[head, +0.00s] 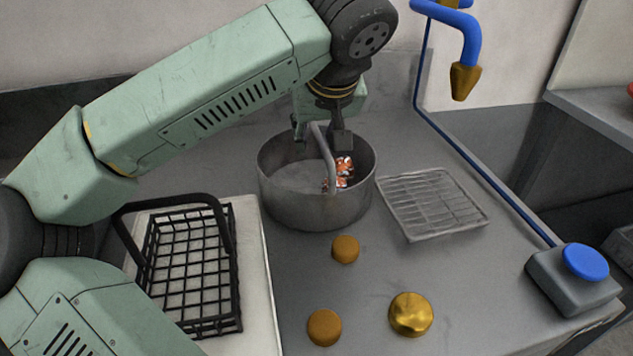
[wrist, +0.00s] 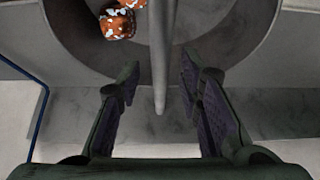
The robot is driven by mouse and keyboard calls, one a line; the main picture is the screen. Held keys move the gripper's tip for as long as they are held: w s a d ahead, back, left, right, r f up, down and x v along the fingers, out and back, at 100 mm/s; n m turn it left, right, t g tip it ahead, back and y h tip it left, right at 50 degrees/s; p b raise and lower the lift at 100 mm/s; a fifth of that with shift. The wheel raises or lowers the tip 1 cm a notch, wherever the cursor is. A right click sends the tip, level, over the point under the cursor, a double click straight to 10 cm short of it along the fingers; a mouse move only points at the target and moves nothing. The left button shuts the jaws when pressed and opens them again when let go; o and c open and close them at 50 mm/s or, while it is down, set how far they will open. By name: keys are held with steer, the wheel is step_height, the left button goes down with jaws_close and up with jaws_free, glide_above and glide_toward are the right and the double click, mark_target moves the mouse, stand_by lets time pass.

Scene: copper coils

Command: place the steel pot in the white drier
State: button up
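The steel pot (head: 315,207) stands upright on the grey counter, with its bail handle (head: 328,158) arching over the opening. Orange and white pieces (head: 343,172) lie inside it, also visible in the wrist view (wrist: 117,22). My gripper (head: 323,128) is above the pot's back part, at the handle. In the wrist view, its two fingers (wrist: 160,85) are spread apart, with the handle (wrist: 161,45) running between them and a gap on each side. The pale grey-white slatted drier (head: 408,226) lies flat and empty just right of the pot.
A black wire basket (head: 238,290) sits on a white board (head: 258,325) at left. Several brass-coloured knobs, including one at front (head: 411,314), lie before the pot. A blue-topped block (head: 585,262) stands at right. A blue pipe with a brass nozzle (head: 463,82) hangs at back right.

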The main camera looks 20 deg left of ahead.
steer(key=shift+r, duration=0.1)
steer(key=shift+c, duration=0.4)
jaws_close()
stand_by(0.5)
